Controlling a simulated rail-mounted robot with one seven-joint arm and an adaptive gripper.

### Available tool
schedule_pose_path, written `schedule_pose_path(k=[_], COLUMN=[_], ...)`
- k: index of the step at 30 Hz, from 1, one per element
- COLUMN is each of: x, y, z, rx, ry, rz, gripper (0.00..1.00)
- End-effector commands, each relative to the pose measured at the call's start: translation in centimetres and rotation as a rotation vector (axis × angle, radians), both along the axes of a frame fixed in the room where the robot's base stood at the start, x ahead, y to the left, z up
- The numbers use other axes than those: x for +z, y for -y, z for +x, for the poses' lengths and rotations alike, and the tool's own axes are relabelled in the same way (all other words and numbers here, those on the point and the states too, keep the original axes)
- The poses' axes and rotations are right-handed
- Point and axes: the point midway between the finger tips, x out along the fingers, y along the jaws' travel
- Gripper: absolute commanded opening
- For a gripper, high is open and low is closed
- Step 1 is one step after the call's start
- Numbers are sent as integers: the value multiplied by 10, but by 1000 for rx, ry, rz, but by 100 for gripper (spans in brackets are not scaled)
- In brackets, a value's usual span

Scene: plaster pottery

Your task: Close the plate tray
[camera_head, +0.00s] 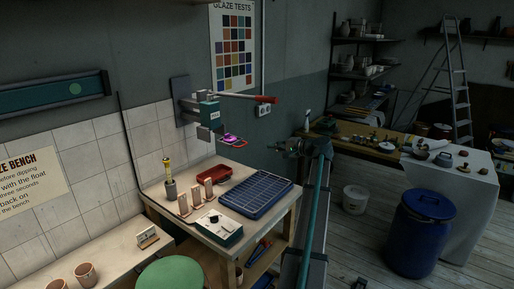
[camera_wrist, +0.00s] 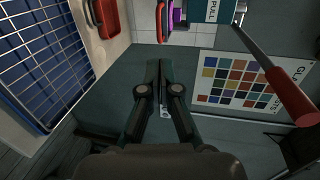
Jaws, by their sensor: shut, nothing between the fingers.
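A grey-green device (camera_head: 204,116) is fixed to the wall above the bench. A purple tray-like part (camera_head: 232,140) juts out to the right at its lower side; I take this for the plate tray, but it is small and dark. In the wrist view the purple part (camera_wrist: 179,20) shows at the top edge, beside the device's panel marked PULL (camera_wrist: 211,10); both are cut off by the frame. My gripper (camera_head: 280,147) is in the air to the right of the tray, apart from it. Its fingers (camera_wrist: 166,68) are together and empty.
A red-handled lever (camera_head: 262,99) reaches out right from the device; its handle (camera_wrist: 290,97) shows right of my fingers. Below are a blue gridded rack (camera_head: 256,195) and a red container (camera_head: 214,174) on the bench. The glaze chart (camera_head: 234,50) hangs behind.

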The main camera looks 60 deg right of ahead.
Motion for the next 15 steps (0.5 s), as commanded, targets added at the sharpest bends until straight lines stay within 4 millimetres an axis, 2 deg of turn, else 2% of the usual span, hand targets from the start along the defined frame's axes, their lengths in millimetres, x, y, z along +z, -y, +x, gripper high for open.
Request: schedule_pose_path(k=[5,15], x=[-4,-18], y=[0,1], z=[26,90], rx=[2,1], ry=[-2,-3], rz=[1,0], gripper=[0,0])
